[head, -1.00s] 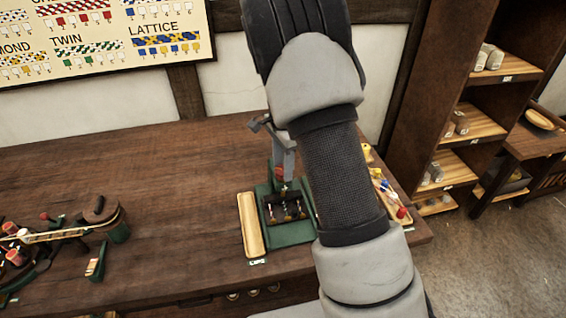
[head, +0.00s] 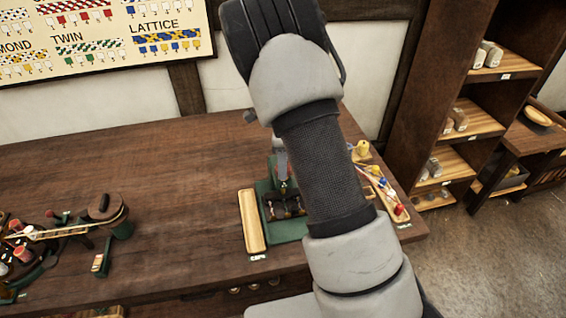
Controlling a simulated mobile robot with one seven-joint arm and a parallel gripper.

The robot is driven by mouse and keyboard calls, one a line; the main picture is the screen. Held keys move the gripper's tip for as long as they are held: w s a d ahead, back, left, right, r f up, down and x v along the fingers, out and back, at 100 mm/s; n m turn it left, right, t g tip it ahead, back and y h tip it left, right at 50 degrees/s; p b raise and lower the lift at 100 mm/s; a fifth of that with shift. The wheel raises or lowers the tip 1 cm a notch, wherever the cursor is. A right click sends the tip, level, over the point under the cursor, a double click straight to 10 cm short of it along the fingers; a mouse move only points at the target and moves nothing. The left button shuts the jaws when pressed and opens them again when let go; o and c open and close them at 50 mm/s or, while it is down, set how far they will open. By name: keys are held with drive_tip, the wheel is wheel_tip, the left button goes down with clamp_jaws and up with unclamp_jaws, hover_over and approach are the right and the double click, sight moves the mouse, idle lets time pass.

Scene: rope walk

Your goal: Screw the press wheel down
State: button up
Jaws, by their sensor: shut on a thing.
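The green press (head: 290,232) stands on the workbench in the head view, right of the picture's middle line of the bench. A dark block with small pale metal parts (head: 285,206) sits in its frame. My gripper (head: 282,168) is at the top of the press, pointing down, and is shut on the press wheel. My arm and the fingers hide most of the wheel and the press's right side, so its height and turn cannot be told.
A long wooden tray (head: 252,222) lies just left of the press. A braiding tool with spools (head: 110,215) is at the far left. The bench (head: 150,165) between is clear.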

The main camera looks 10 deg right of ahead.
idle(0.3)
drive_tip(key=o, duration=1.1)
drive_tip(key=shift+c, duration=0.2)
wheel_tip(320, 180, up, 18)
drive_tip(key=shift+f, duration=0.25)
drive_tip(key=shift+r, duration=0.1)
drive_tip(key=s+r+n+t+y, duration=0.1)
drive_tip(key=s+r+n, duration=0.4)
drive_tip(key=s, duration=0.3)
drive_tip(key=s+r+n+t, duration=0.2)
drive_tip(key=s+r+n, duration=0.3)
drive_tip(key=s+n, duration=0.15)
drive_tip(key=s+f+n+t+h, duration=0.1)
drive_tip(key=s+n+t, duration=0.1)
drive_tip(key=s+n, duration=0.7)
drive_tip(key=s, duration=0.4)
drive_tip(key=shift+s+a+n+t, duration=0.3)
drive_tip(key=shift+s+a+n, duration=0.05)
drive_tip(key=shift+s, duration=0.05)
